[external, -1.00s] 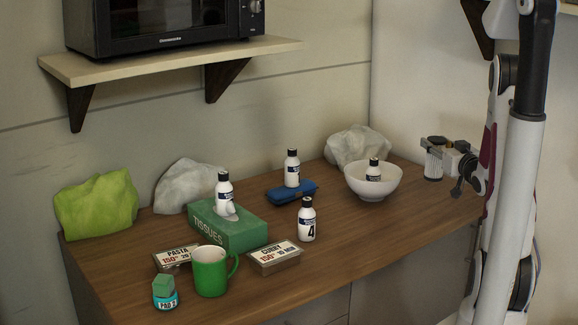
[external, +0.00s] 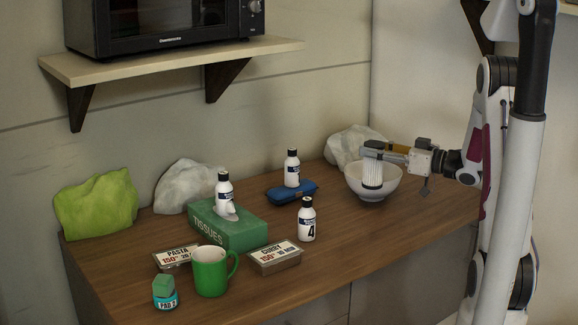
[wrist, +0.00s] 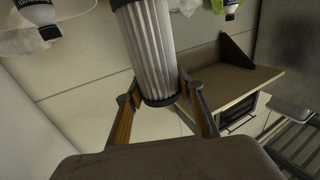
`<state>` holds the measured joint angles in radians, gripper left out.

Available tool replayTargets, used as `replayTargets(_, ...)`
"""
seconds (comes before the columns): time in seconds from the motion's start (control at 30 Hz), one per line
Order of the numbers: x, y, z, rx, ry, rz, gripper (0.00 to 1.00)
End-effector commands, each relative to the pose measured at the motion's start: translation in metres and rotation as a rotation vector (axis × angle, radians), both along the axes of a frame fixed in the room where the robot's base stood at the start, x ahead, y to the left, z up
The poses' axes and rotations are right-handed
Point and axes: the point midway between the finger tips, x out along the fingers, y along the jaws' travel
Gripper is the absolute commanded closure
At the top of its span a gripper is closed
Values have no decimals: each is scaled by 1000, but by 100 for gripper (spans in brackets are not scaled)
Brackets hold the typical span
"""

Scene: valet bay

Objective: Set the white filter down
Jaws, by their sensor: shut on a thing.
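The white filter (external: 372,174) is a pleated, upright cylinder with a grey cap. My gripper (external: 374,151) is shut on it near the top and reaches in from the right. In the external view the filter overlaps the white bowl (external: 391,186); whether it is over the bowl or in front of it I cannot tell. The filter (wrist: 150,45) shows between both fingers (wrist: 160,88) in the wrist view. The bottle in the bowl is hidden behind the filter in the external view; a black-capped bottle (wrist: 41,12) shows at the wrist view's upper left.
On the wooden counter (external: 345,245) stand a bottle marked 4 (external: 307,222), a blue case (external: 291,192) with a bottle, a green tissue box (external: 228,230) with a bottle, and a green mug (external: 211,272). A grey-white cloth (external: 345,146) lies behind the bowl. The front right counter is clear.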

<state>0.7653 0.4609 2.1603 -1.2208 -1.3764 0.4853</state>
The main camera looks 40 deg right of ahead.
Motion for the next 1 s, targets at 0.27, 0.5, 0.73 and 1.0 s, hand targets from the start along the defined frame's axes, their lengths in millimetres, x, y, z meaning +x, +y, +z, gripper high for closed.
replayTargets(0.27, -12, 55, -7, 0, 0, 230, 87)
replayTargets(0.5, -19, 72, -10, -1, -1, 311, 87)
replayTargets(0.73, -20, 74, -10, 0, -2, 316, 87)
replayTargets(1.0, -20, 73, -14, 1, 0, 315, 87)
